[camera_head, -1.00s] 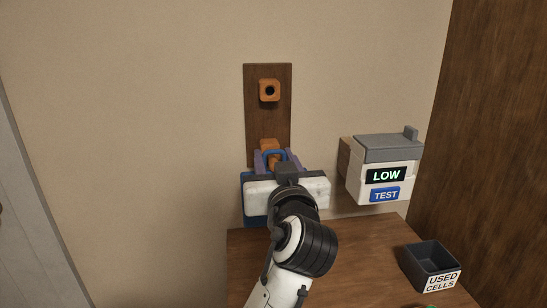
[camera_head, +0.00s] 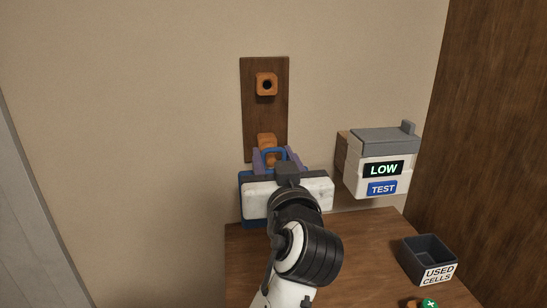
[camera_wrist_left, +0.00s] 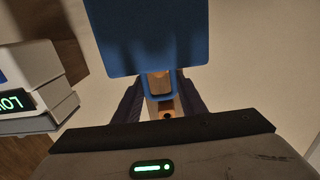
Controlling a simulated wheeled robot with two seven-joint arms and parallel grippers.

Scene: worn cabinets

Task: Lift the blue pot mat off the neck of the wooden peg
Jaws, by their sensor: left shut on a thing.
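The blue pot mat (camera_head: 241,203) hangs below the lower wooden peg, mostly hidden behind my left gripper in the head view. Its loop (camera_head: 274,151) shows at the lower peg (camera_head: 266,139); whether it still encircles the neck I cannot tell. In the left wrist view the mat (camera_wrist_left: 150,38) fills the upper middle, and the peg (camera_wrist_left: 166,107) shows close to the loop. My left gripper (camera_head: 277,158) is shut on the mat near its loop, its purple-grey fingers on either side. My right gripper is not in view.
An upper peg (camera_head: 266,85) sits on the dark wall board (camera_head: 265,112). A white and grey tester box (camera_head: 381,165) is on the right. A used-cells bin (camera_head: 428,258) and a green-marked item (camera_head: 429,303) are on the wooden top (camera_head: 350,258).

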